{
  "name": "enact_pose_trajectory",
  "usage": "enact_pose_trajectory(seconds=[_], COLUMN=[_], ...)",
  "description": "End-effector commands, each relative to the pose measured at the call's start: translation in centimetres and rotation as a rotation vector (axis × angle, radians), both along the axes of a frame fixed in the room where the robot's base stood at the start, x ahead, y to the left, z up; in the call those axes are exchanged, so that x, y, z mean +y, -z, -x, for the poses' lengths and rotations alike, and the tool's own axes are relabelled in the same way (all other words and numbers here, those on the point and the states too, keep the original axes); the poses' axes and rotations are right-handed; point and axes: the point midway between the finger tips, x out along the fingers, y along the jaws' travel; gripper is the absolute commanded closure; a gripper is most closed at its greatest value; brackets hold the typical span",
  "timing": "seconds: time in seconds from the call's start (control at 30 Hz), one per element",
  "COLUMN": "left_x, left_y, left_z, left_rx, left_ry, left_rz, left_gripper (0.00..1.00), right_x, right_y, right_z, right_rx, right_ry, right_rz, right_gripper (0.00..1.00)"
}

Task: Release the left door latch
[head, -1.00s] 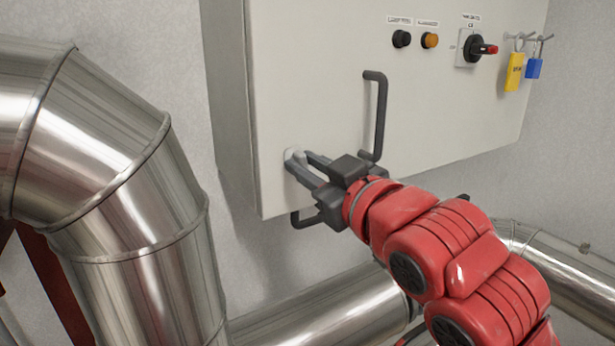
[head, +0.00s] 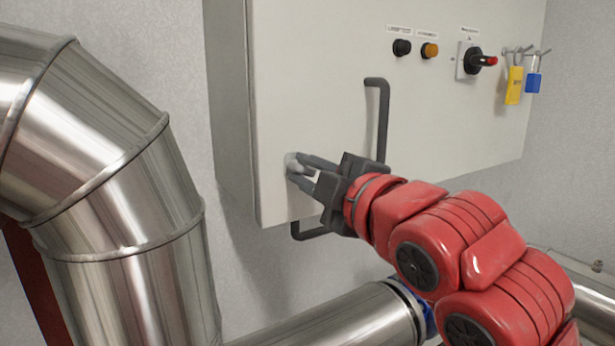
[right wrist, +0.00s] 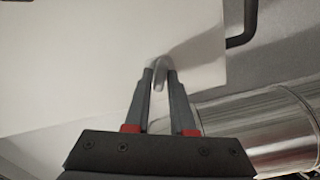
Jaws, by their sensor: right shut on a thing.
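The left door latch (head: 292,160) is a small pale grey piece near the lower left corner of the cabinet door (head: 320,60). It also shows in the right wrist view (right wrist: 159,66) between the fingertips. My right gripper (head: 302,167) reaches in from the right and is shut on the latch. In the right wrist view my right gripper (right wrist: 160,76) has its two fingers on either side of the latch, which partly hides behind them. My left gripper is not in view.
A dark door handle (head: 381,120) stands just right of the gripper, and another dark handle (head: 310,233) is below it. Large metal pipes (head: 110,180) fill the left.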

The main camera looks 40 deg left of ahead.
Motion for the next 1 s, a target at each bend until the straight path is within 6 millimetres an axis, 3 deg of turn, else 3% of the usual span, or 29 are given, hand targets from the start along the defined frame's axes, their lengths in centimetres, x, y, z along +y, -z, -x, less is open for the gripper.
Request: enact_pose_trajectory(seconds=[0.4,1.0], left_x=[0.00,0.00], left_y=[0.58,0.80], left_z=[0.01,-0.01], left_rx=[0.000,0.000], left_ry=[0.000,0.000], left_rz=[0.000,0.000], left_gripper=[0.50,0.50], right_x=[0.04,0.07], right_y=[0.17,0.24], right_z=[0.05,0.07], right_rx=[-0.215,-0.344], right_ry=[-0.001,-0.003], right_rz=[0.089,0.143], right_gripper=[1.00,1.00])
